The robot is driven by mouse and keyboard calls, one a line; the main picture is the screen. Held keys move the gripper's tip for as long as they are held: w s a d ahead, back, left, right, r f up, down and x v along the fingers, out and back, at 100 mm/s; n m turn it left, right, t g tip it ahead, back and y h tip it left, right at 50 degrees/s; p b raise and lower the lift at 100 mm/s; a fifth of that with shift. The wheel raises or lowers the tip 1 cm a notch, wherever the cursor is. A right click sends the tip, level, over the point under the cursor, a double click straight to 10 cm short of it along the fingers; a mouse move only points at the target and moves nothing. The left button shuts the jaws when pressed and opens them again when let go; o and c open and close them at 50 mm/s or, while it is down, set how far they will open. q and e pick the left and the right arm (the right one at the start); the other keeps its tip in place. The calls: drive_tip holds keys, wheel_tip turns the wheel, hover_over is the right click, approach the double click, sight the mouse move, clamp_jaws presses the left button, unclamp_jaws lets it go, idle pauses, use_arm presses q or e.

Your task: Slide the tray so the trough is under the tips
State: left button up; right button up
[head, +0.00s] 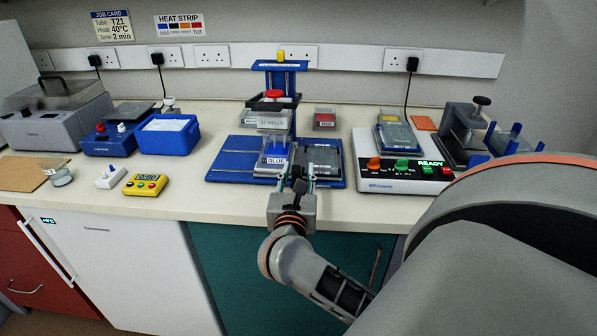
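A blue stand (222,163) is at the middle of the bench in the head view. On its base are a clear trough labelled BLUE (274,161) and, to its right, a grey slotted part (325,160) that appears to be the tray. The pipette head (272,104), with a red knob, hangs above the trough side; its tips are too small to make out clearly. My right gripper (297,178) is at the base's front edge, fingers apart, with a dark piece between them. I cannot tell whether they touch it. My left gripper is out of view.
A white instrument reading READY (390,181) stands to the right, with a grey clamp device (463,135) beyond.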

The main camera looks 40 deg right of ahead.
drive_tip(key=v, duration=1.1)
drive_tip(key=shift+s, duration=0.2)
drive_tip(key=shift+a, duration=0.1)
